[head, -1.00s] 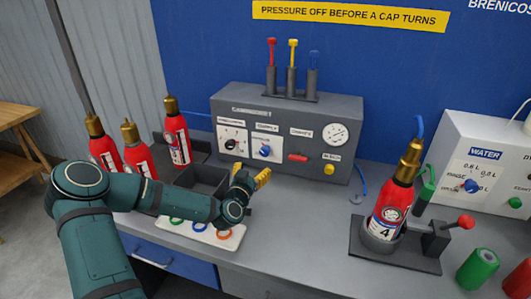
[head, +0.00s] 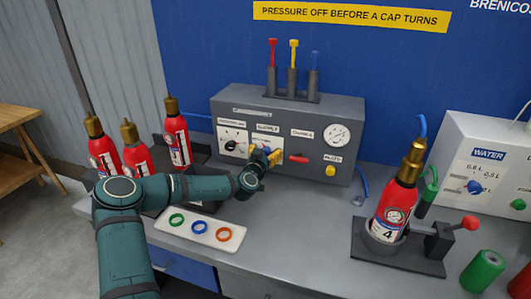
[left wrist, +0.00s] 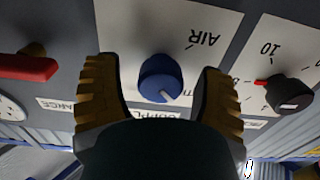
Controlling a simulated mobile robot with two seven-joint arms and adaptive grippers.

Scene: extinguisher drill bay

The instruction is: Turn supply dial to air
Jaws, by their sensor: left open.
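The grey control panel (head: 290,112) stands at the back of the bench. In the left wrist view, seen upside down, its blue supply dial (left wrist: 160,78) sits on a white plate marked AIR (left wrist: 203,40). The dial's white pointer mark faces down and slightly right in that picture, away from the AIR word. My left gripper (head: 264,155) is open at the panel, and it hides most of the dial in the head view. In the left wrist view its yellow-padded fingers (left wrist: 157,75) stand either side of the dial with gaps. My right gripper is not in view.
A second dial (left wrist: 290,92) with a red pointer is beside the supply plate. A red lever (head: 298,158), a yellow button (head: 330,170) and a gauge (head: 336,135) are to the right. A ring tray (head: 200,229) and several red extinguishers (head: 178,138) stand nearby.

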